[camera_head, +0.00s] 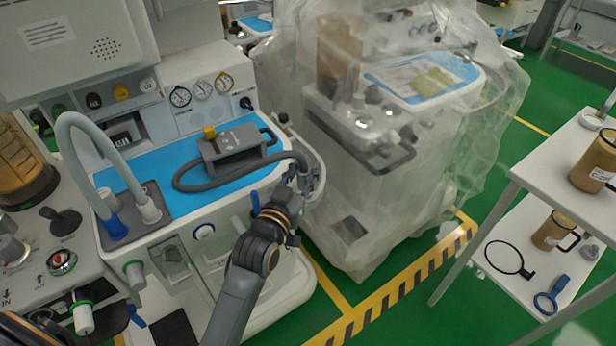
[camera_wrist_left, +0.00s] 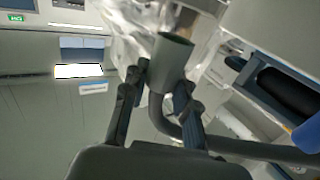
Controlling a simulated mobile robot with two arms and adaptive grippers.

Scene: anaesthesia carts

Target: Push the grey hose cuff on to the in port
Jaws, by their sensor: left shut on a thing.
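My left gripper (camera_head: 284,197) is shut on the grey hose cuff beside the front right corner of the cart's blue worktop. In the left wrist view the gripper (camera_wrist_left: 160,95) has a finger on each side of the cuff (camera_wrist_left: 171,62), whose wide open end is free and faces up in the picture. The dark grey hose (camera_head: 225,181) curves across the worktop towards the held cuff, which is mostly hidden in the head view. An "IN" marking shows at the far left, near a white fitting with a green ring (camera_head: 83,317); I cannot tell whether that is the in port.
A grey box (camera_head: 234,148) with a yellow knob stands on the blue worktop (camera_head: 180,160). A pale hose arches at left between a blue cuff (camera_head: 113,227) and a light grey cuff (camera_head: 149,209). A plastic-covered cart (camera_head: 350,215) stands close at right. A white shelf (camera_head: 550,165) is farther right.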

